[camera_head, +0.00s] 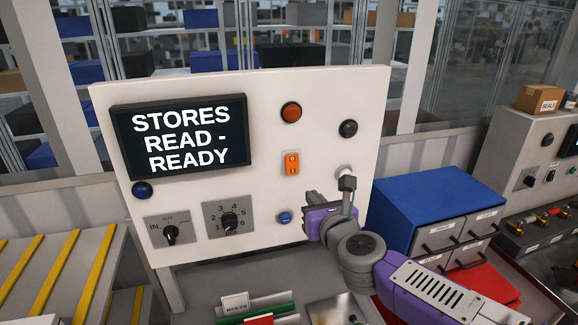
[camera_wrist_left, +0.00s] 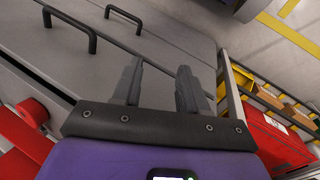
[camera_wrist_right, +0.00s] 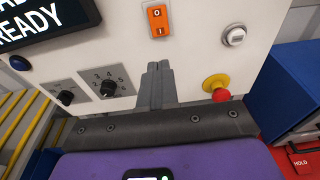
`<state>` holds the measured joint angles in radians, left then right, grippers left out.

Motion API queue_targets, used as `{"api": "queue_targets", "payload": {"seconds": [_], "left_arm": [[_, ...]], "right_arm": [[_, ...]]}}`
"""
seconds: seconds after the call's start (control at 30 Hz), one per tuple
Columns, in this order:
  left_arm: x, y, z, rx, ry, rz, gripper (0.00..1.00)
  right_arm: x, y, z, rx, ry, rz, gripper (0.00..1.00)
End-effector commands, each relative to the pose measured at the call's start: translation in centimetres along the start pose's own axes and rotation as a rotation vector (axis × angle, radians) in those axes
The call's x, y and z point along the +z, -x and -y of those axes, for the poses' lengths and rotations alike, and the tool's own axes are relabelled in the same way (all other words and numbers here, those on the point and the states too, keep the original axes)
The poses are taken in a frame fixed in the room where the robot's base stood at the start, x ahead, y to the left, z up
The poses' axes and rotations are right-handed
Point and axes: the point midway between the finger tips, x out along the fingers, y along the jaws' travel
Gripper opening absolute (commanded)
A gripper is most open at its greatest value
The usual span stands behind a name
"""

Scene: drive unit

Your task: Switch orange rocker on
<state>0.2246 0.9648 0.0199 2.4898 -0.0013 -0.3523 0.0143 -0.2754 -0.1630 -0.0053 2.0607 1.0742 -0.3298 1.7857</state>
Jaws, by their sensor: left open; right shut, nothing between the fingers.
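The orange rocker (camera_head: 292,162) sits on the upright pale panel (camera_head: 255,110), below a round orange-red button (camera_head: 291,112). It also shows at the top of the right wrist view (camera_wrist_right: 158,20), marked O above and I below. Which half is pressed in, I cannot tell. My right gripper (camera_head: 308,199) is shut and empty in front of the panel, below and slightly right of the rocker. In the right wrist view its fingers (camera_wrist_right: 155,84) point up toward the rocker, apart from it. My left gripper (camera_wrist_left: 158,82) is open and empty, seen only in the left wrist view.
A screen (camera_head: 182,136), two selector knobs (camera_head: 170,234), a blue button (camera_head: 285,217) and a black button (camera_head: 348,129) share the panel. A red and yellow knob (camera_wrist_right: 216,88) is right of my right fingers. A blue-topped drawer unit (camera_head: 432,205) stands right.

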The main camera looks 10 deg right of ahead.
Motion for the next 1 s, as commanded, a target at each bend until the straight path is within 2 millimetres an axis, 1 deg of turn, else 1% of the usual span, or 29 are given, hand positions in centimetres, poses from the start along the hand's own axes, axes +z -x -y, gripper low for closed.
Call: {"api": "queue_targets", "payload": {"seconds": [0.33,0.47,0.57,0.67,1.0], "left_arm": [[0.1,0.0,0.0,0.0,0.0,0.001,0.43],[0.1,-0.1,0.1,0.0,0.0,0.001,0.43],[0.0,-0.2,0.1,0.0,0.0,0.001,0.43],[0.0,-0.3,0.1,0.0,0.0,0.001,0.43],[0.0,-0.3,0.1,0.0,0.0,0.001,0.43]], "right_arm": [[0.0,-0.1,0.0,0.0,0.002,0.0,0.0],[0.0,-0.7,0.0,0.0,0.001,-0.001,0.0],[-0.1,-1.9,0.0,-0.001,0.003,-0.002,0.0],[-0.2,-3.7,-0.1,0.0,0.004,-0.003,0.0],[-0.1,-10.2,-0.1,0.001,0.003,-0.003,0.0]]}}
